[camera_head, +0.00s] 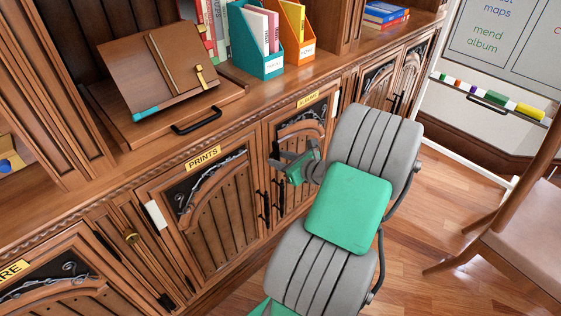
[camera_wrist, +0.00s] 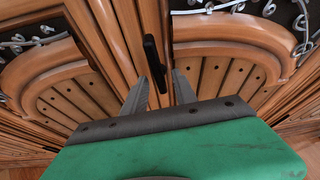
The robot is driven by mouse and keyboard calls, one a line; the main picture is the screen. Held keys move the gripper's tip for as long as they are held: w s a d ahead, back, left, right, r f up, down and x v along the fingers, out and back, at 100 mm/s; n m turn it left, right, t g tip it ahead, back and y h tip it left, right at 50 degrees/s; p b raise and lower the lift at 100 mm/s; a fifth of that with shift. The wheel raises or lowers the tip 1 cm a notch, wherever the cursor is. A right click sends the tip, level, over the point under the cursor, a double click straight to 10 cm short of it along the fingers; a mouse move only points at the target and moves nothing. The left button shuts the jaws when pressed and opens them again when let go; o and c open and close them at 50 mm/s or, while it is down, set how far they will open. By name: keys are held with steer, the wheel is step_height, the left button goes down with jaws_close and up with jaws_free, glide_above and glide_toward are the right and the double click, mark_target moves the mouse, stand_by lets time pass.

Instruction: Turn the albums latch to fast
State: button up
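The albums door (camera_head: 299,135) is shut, under a small yellow label (camera_head: 307,99) whose word is hard to read. Slim black upright hardware sits along the seam between it and the prints door. In the wrist view a black upright bar (camera_wrist: 151,55) stands on the door frame, its lower end between my fingers. I cannot tell whether this bar is the latch or a handle, or which way the latch is set. My gripper (camera_head: 284,164) is at the albums door's left side; in the wrist view its fingers (camera_wrist: 163,80) are apart, with no clear grip on the bar.
The prints door (camera_head: 215,205) is shut to the left. The counter above holds a sloped book stand (camera_head: 150,75), a teal file box (camera_head: 256,45) and an orange one (camera_head: 293,35). A chair (camera_head: 515,215) and a whiteboard (camera_head: 500,55) stand right. Wooden floor shows between.

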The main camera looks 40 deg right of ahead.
jaws_close()
stand_by(0.3)
stand_by(0.3)
